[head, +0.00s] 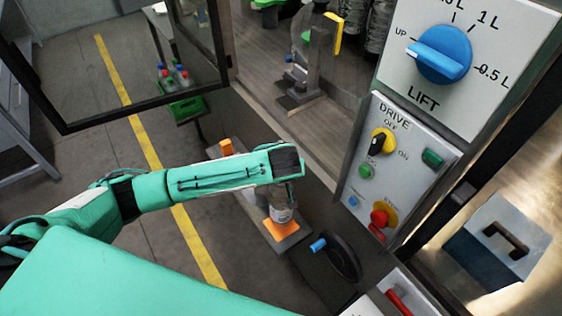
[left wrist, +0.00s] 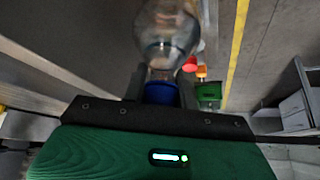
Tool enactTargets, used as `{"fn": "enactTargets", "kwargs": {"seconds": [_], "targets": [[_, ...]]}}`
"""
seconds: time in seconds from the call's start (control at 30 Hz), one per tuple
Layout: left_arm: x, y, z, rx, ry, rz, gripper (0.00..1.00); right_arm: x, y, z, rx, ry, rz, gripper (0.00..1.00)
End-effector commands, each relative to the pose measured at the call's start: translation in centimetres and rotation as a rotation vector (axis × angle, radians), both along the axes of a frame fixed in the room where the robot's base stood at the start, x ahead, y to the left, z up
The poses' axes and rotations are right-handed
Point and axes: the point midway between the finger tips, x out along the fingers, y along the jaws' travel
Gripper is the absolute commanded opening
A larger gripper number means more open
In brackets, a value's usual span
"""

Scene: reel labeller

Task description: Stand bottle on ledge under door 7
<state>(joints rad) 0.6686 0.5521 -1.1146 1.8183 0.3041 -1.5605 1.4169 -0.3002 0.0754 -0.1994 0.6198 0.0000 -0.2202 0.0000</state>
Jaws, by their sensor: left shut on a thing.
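A clear bottle (head: 281,213) with a blue cap (left wrist: 160,93) hangs upright from my left gripper (head: 290,190). The gripper is shut around the cap, and the clear bottle body (left wrist: 166,35) extends beyond the fingers in the left wrist view. The grey ledge (head: 252,208) lies below, with an orange pad (head: 283,230) near its front end. The bottle's base appears over this pad; I cannot tell whether it touches. My arm hides part of the ledge. No number 7 is readable on any door. My right gripper is not in view.
A black handwheel (head: 343,258) with a blue handle is close to the right of the ledge. The control panel (head: 388,165) rises to the right. An open framed door (head: 147,108) spans the upper left. A green crate (head: 187,108) of bottles stands behind it.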

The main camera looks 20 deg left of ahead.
Motion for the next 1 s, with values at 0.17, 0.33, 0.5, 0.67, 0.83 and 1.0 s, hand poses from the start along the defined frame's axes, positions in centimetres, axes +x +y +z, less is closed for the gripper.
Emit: {"fn": "enactTargets", "kwargs": {"seconds": [0.17,0.33,0.5,0.67,0.83,1.0], "targets": [[0.0,0.0,-1.5,0.001,-0.002,-0.001,0.0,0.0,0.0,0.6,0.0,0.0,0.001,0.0],[0.1,0.0,-3.6,0.0,-0.002,-0.001,0.0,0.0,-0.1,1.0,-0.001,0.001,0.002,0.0],[0.1,0.0,-4.2,-0.001,-0.004,0.0,0.0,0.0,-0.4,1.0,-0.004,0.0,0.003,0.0],[0.1,0.0,-4.2,-0.001,-0.004,0.0,0.0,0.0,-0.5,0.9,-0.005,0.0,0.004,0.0],[0.0,0.0,-4.6,0.0,0.0,0.0,0.34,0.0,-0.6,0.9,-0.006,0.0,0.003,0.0],[0.0,0.0,-4.6,0.0,0.0,-0.001,0.49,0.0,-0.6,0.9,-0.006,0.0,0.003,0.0]]}}
